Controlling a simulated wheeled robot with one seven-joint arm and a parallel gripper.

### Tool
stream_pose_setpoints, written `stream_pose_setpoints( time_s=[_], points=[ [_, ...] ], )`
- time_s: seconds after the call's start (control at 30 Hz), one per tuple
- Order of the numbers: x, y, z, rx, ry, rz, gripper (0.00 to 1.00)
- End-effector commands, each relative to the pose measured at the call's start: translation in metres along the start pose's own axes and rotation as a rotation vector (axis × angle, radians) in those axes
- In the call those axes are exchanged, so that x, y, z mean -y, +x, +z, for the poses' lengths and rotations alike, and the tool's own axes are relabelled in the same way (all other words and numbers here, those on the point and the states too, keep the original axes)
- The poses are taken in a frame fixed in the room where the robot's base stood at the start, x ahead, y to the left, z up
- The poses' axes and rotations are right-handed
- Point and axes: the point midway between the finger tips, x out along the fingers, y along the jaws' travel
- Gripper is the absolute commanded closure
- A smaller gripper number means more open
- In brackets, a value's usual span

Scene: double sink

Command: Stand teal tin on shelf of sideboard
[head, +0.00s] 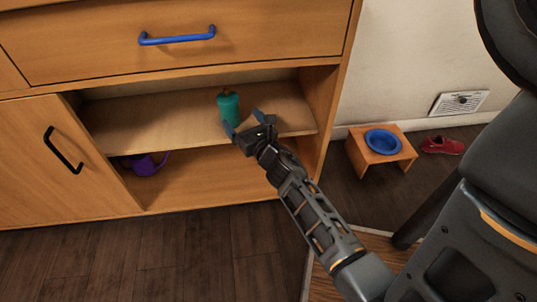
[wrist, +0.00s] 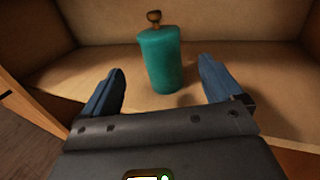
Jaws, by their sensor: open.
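The teal tin (head: 229,106) with a brown knob on its lid stands upright on the shelf (head: 160,119) of the wooden sideboard (head: 170,205). In the wrist view the teal tin (wrist: 160,62) stands just beyond and between my blue fingertips, with a gap on each side. My gripper (head: 243,123) is open and empty, in front of the tin at the shelf's front edge. It also shows in the wrist view (wrist: 160,88). In the head view my gripper hides the tin's lower part.
A purple watering can (head: 148,164) sits in the compartment below the shelf. A drawer with a blue handle (head: 178,37) is above. A small stool (head: 378,155) with a blue bowl (head: 383,141) and a red shoe (head: 442,146) are on the floor at right. The shelf's left part is clear.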

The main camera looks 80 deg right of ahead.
Motion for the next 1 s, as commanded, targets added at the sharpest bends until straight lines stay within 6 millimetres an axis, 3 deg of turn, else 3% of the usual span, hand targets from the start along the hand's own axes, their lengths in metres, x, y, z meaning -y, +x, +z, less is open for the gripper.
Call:
stream_pose_setpoints(
  time_s=[0.13, 0.23, 0.4, 0.5, 0.63, 0.8, 1.0],
  points=[
    [-0.015, -0.014, -0.003, -0.009, 0.091, 0.026, 0.07],
    [-0.045, -0.048, -0.008, -0.041, 0.305, 0.081, 0.07],
    [-0.101, -0.140, -0.006, -0.174, 0.876, 0.189, 0.07],
    [-0.120, -0.194, 0.003, -0.291, 1.220, 0.219, 0.07],
    [-0.130, -0.260, 0.022, -0.476, 1.647, 0.209, 0.07],
    [-0.124, -0.331, 0.056, -0.760, 2.161, 0.082, 0.07],
    [-0.109, -0.379, 0.097, -1.036, 2.593, -0.186, 0.07]
  ],
)
